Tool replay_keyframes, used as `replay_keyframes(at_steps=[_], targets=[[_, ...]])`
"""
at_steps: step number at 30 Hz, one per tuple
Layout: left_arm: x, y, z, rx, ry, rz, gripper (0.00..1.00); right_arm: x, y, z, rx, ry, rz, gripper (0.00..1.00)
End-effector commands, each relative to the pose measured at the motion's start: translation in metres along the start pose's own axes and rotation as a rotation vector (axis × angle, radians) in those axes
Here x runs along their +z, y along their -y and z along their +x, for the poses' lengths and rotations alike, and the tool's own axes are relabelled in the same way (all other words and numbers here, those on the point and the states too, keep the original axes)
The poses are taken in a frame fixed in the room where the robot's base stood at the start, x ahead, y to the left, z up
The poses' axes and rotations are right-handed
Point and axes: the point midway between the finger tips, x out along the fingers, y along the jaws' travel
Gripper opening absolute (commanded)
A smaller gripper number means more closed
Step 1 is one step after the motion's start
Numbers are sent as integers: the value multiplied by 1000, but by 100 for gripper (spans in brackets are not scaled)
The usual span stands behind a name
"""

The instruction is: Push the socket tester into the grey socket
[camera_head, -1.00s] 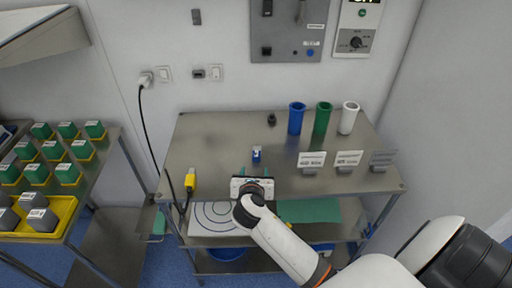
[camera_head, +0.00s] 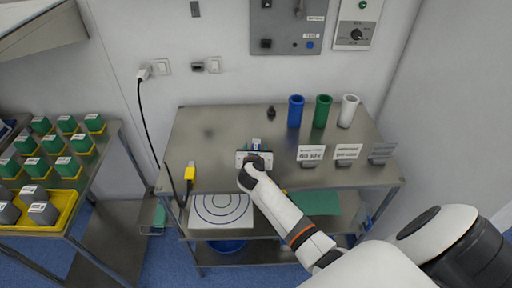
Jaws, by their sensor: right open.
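The small blue and white object (camera_head: 256,142), which looks like the socket tester, stands on the steel table (camera_head: 210,140), partly hidden by my right gripper. My right gripper (camera_head: 255,149) is open, with its fingers pointing away from me at the object. I cannot tell whether the object is between the fingers or just beyond them. A dark grey socket (camera_head: 198,67), likely the grey socket, is on the wall behind the table, left of a white one. My left gripper is not in view.
Blue (camera_head: 295,111), green (camera_head: 322,112) and white (camera_head: 347,111) cups stand at the table's back right, with label cards (camera_head: 311,154) in front. A small dark object (camera_head: 271,112) stands at the back. A yellow connector (camera_head: 190,173) is at the front left.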

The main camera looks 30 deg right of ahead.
Motion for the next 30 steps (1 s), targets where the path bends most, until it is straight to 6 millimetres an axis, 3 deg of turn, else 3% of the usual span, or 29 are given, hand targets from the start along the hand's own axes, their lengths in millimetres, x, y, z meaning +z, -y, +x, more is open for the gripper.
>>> replay_keyframes(at_steps=[9,18,26,30], targets=[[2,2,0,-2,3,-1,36,0,0,7,0,0,-1,53],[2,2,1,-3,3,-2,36,0,0,6,0,1,-1,6],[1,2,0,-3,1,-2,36,-2,0,6,0,-1,0,4],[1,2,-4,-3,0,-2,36,-18,0,0,0,-4,0,4]])
